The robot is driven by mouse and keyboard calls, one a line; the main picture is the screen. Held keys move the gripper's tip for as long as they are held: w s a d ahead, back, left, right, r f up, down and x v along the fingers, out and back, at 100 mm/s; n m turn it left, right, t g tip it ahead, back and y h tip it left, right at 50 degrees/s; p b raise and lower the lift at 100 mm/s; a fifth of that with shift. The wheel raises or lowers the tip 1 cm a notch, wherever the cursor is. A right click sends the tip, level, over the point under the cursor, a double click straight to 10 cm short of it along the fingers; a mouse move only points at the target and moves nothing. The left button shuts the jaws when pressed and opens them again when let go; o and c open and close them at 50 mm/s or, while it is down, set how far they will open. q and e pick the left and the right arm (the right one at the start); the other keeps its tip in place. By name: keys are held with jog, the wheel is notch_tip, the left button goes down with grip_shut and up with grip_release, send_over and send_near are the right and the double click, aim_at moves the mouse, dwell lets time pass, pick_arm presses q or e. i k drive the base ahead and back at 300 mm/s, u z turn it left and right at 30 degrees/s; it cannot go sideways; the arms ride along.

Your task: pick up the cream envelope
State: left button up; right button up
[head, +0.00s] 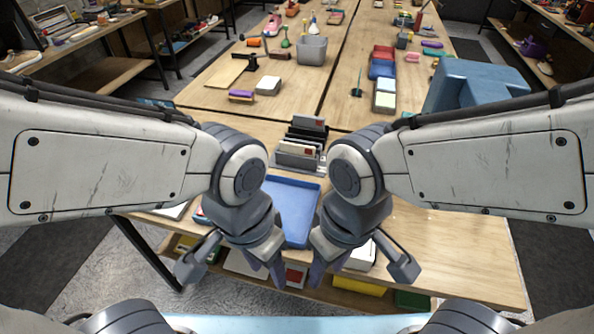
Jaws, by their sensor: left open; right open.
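A cream envelope (297,149) with a reddish mark at its right end stands in a grey letter rack (284,160) at the middle of the near table. I cannot tell which pale one is meant. My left gripper (232,262) is open, nearer to me and left of the rack. My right gripper (362,262) is open, nearer to me and right of it. Both look empty and apart from the envelopes.
A blue tray (292,205) lies before the rack, partly hidden by my grippers. A blue block-like object (475,82) stands at the back right. A grey bin (311,50) and several small items stand on the tables behind. The near table's right part is clear.

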aim_at(301, 150)
jog(key=u, duration=0.25)
jog(key=i, duration=1.05)
jog(key=z, duration=0.35)
